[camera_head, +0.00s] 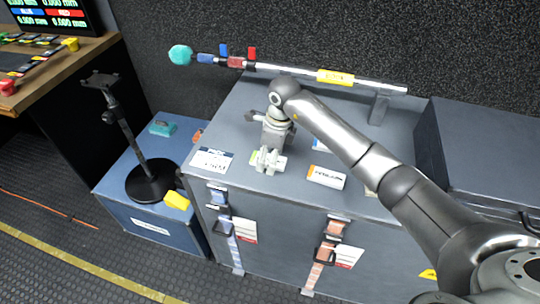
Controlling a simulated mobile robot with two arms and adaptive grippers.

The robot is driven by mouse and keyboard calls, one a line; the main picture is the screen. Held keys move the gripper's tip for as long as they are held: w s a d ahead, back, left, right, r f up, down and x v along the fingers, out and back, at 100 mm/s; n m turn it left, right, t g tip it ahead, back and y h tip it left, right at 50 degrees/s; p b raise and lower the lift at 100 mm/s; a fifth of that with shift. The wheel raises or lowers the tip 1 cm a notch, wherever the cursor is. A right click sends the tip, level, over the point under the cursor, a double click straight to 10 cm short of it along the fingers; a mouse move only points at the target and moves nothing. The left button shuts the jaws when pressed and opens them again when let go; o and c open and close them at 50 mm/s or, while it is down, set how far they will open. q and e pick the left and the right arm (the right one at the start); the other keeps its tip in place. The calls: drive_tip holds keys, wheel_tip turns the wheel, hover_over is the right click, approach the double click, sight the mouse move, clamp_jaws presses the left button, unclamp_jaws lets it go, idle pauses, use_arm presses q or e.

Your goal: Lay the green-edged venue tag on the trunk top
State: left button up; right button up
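The grey trunk's top (310,110) is in the middle of the head view. A small white tag with a green edge (253,158) shows at the front left of the top, mostly hidden behind my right gripper (267,161). The gripper's arm comes in from the right and the fingers point down at the tag. I cannot tell whether the fingers are closed on the tag or whether it lies flat on the top. My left gripper is not in view.
A blue-edged tag (212,160) and an orange-edged tag (326,177) lie nearby. A pole with a teal foam end (180,55) runs along the back. A black stand (150,180) is on the blue case (120,190) at left. A dark case (480,150) stands right.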

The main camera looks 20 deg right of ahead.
drive_tip(key=shift+r, duration=0.1)
wheel_tip(320, 180, up, 12)
drive_tip(key=s+d+p, duration=0.1)
drive_tip(key=p, duration=0.7)
drive_tip(key=shift+d, duration=0.25)
drive_tip(key=shift+a, duration=0.1)
